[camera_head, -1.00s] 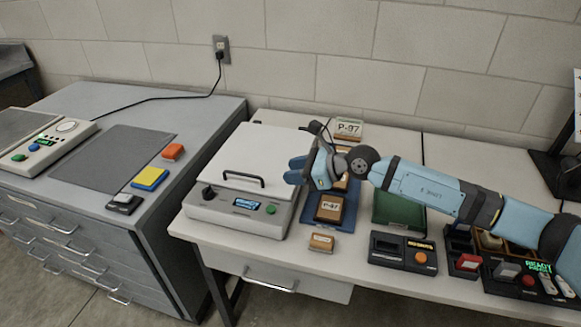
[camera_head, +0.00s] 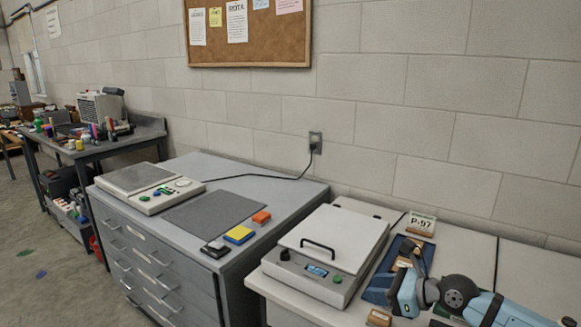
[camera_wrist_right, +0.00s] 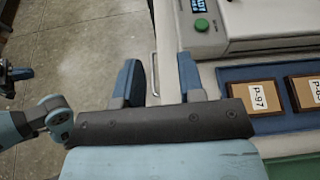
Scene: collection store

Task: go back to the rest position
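My right gripper (camera_head: 402,280) is at the lower right of the head view, beside the white-lidded device (camera_head: 330,250) and in front of part of the blue tray (camera_head: 380,283). In the right wrist view its two blue fingers (camera_wrist_right: 160,82) stand apart with nothing between them; a drawer handle and the floor show beyond. The head view shows no left arm.
A grey drawer cabinet (camera_head: 160,262) carries a scale (camera_head: 150,187), a grey mat (camera_head: 212,212) and yellow, orange and black blocks. A P-97 card (camera_head: 421,224) stands behind the tray. A cluttered workbench (camera_head: 95,146) is at the far left. Open floor (camera_head: 40,270) lies at the lower left.

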